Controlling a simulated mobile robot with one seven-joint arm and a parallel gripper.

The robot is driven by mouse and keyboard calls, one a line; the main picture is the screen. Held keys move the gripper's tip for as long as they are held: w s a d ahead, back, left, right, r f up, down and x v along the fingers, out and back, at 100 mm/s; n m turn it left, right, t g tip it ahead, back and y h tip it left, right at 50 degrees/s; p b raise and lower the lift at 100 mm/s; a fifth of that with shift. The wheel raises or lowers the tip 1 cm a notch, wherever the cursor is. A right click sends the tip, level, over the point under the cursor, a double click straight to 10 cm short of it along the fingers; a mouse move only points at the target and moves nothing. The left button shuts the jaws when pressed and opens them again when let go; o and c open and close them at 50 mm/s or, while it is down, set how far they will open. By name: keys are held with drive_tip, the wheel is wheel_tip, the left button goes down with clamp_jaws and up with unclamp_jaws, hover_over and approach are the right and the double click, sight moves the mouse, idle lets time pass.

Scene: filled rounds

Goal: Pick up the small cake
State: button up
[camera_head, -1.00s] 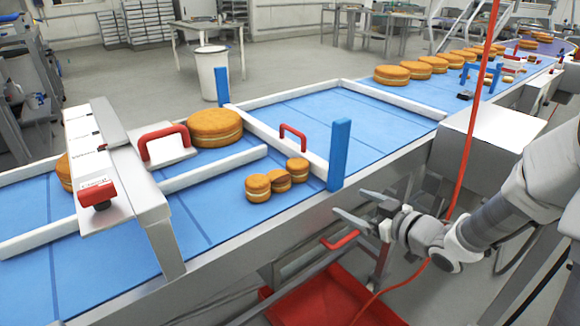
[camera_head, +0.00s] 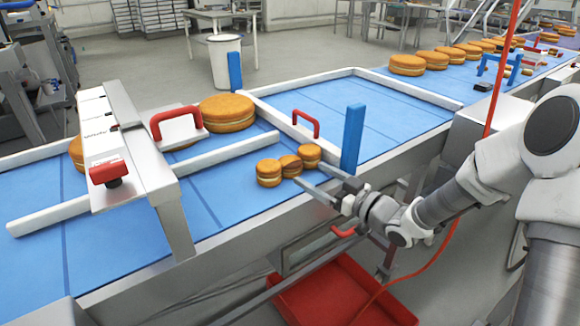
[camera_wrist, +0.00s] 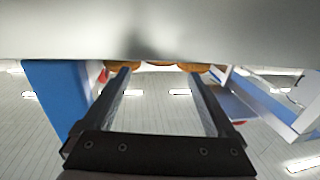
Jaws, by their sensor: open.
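Three small round cakes with a pale filling stand in a touching row on the blue belt: a left one (camera_head: 269,173), a middle one (camera_head: 290,166) and a right one (camera_head: 309,155). My gripper (camera_head: 311,175) is open and empty. Its two long fingers reach over the belt's near edge, with the tips close to the middle and right cakes. In the wrist view, the open fingers (camera_wrist: 159,74) point at the cakes, whose brown edges (camera_wrist: 160,63) show beyond a grey surface. Most of the cakes is hidden there. I cannot tell whether the fingertips touch any cake.
A blue post (camera_head: 353,140) stands just right of my gripper. A white guide rail (camera_head: 225,154) runs behind the cakes, with a large cake (camera_head: 227,113) beyond it. A red handle (camera_head: 306,123) is near. A red bin (camera_head: 345,290) sits below the belt.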

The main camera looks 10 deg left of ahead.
sight(299, 166)
drive_tip(key=b+x, duration=0.1)
drive_tip(key=x, duration=0.5)
drive_tip(key=shift+w+a, duration=0.1)
drive_tip(key=shift+a, duration=0.15)
drive_tip(key=shift+c, duration=0.3)
drive_tip(key=c, duration=0.6)
drive_tip(key=shift+r, duration=0.1)
